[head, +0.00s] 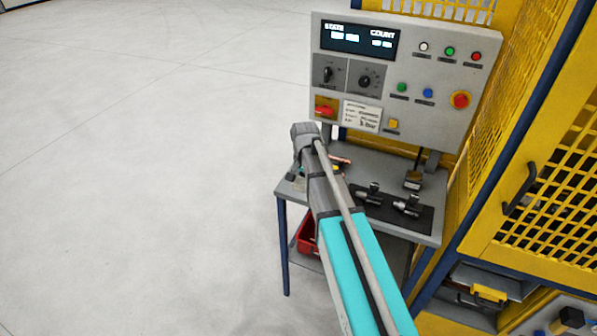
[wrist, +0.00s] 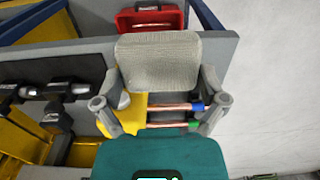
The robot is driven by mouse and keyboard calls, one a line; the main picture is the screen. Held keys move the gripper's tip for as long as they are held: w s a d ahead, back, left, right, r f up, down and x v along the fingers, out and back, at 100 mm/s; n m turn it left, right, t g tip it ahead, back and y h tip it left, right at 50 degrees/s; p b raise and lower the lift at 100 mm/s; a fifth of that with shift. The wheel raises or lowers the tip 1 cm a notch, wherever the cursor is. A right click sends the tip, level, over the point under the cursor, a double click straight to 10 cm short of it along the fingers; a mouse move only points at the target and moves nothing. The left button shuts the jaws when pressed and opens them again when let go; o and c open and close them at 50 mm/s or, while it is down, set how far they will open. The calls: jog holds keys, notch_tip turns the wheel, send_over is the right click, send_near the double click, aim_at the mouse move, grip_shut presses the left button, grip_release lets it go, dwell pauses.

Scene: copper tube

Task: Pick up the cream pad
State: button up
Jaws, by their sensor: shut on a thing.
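The cream pad (wrist: 158,60) is a textured, pale block with rounded edges, in the upper middle of the wrist view. My gripper (wrist: 160,85) is shut on it, with one finger at each side of the pad. The pad hides part of the bench beneath it. In the head view my arm covers the gripper, and I cannot make out the pad there.
Copper tubes with a blue end (wrist: 197,107) and a green end (wrist: 193,124) lie below the gripper by a yellow piece (wrist: 132,118). Clamp-like tools (head: 407,206) lie on a dark mat (head: 421,223). A control panel (head: 350,102) stands behind the bench. A red bin (head: 306,236) sits lower.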

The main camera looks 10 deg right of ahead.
aim_at(305, 192)
jog(key=shift+s+r+p, duration=0.2)
jog(key=shift+s+r, duration=0.1)
jog(key=shift+s, duration=0.4)
jog(key=shift+s+r+p, duration=0.2)
jog(key=shift+s+r, duration=0.05)
jog(key=shift+s, duration=0.4)
jog(key=o, duration=0.4)
jog(key=shift+c, duration=1.4)
notch_tip(305, 192, down, 4)
jog(key=b, duration=0.4)
jog(key=shift+f, duration=0.2)
jog(key=shift+a+r, duration=0.1)
